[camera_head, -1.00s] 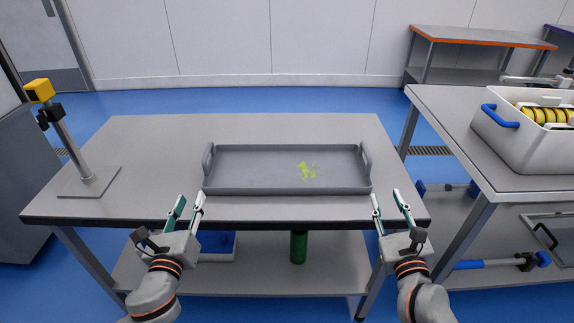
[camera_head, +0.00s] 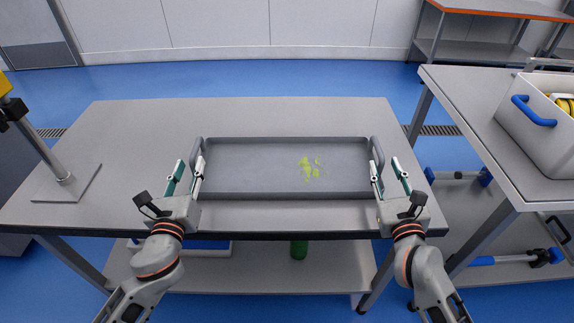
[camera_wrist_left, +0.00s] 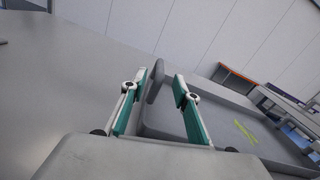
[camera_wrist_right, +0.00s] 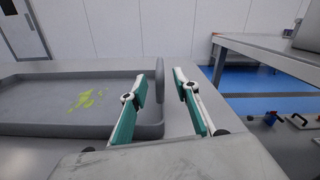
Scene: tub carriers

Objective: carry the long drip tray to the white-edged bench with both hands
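The long grey drip tray (camera_head: 250,194) lies flat on a grey table, with a yellow-green stain on its floor and a raised handle at each short end. My left gripper (camera_head: 188,166) is open at the tray's left end, near the left handle (camera_head: 196,152). In the left wrist view that handle (camera_wrist_left: 155,82) shows between the open fingers, beyond their tips. My right gripper (camera_head: 384,168) is open at the right end, near the right handle (camera_head: 377,152). In the right wrist view that handle (camera_wrist_right: 160,78) shows between the open fingers. An orange-edged bench (camera_head: 492,10) stands far back right; no white-edged bench is identifiable.
The table (camera_head: 290,110) has free room behind the tray. A post on a flat plate (camera_head: 68,184) stands at its left. Another table (camera_head: 470,100) at the right bears a white tub (camera_head: 530,135) with a blue handle. Blue floor lies between the tables.

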